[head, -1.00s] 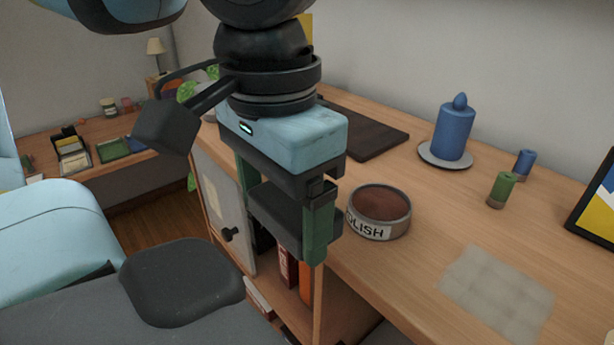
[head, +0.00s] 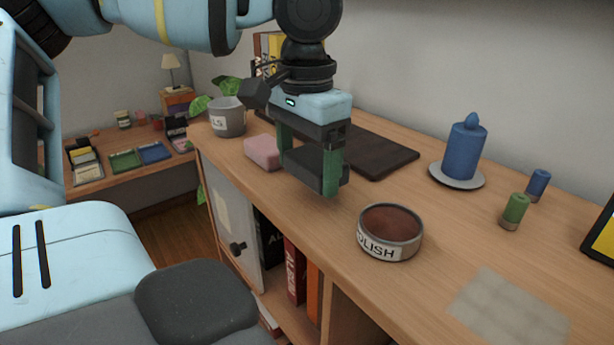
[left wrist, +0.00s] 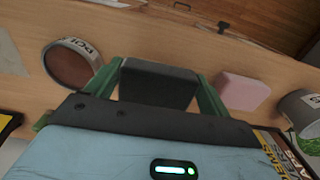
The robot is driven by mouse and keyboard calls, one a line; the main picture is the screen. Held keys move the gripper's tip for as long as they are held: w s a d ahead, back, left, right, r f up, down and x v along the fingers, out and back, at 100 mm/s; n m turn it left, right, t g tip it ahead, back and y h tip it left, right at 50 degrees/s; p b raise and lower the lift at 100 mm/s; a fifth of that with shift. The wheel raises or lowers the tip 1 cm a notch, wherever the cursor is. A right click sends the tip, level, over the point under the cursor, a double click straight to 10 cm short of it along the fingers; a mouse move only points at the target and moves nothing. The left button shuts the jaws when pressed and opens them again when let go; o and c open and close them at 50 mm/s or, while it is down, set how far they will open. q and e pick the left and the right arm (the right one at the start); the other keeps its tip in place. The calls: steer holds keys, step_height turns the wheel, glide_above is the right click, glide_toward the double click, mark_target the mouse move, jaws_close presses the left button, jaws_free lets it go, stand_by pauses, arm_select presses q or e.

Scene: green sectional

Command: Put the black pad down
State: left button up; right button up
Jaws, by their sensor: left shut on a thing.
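The black pad (head: 303,168) is a small dark block between the green fingers of my left gripper (head: 309,179). The gripper is shut on it, pointing down over the wooden cabinet top (head: 300,215). The pad looks low over the wood; I cannot tell whether it touches. In the left wrist view the pad (left wrist: 158,85) spans the space between the two fingers (left wrist: 162,76). My right gripper is not in view.
A polish tin (head: 390,232) stands to the right of the pad, and a pink block (head: 263,153) lies to its left. A dark flat board (head: 375,153) lies behind. A potted plant (head: 228,118), blue candle (head: 465,153) and spools stand farther off. Bare wood lies in front.

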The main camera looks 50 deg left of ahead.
mark_target(307, 179)
arm_select(q)
steer(key=shift+w+a, duration=0.2)
steer(key=shift+w, duration=0.05)
steer(key=f, duration=0.3)
steer(key=shift+w+a, duration=0.25)
steer(key=shift+f, duration=0.3)
steer(key=shift+f, duration=0.1)
steer(key=o, duration=0.8)
steer(key=shift+f, duration=0.1)
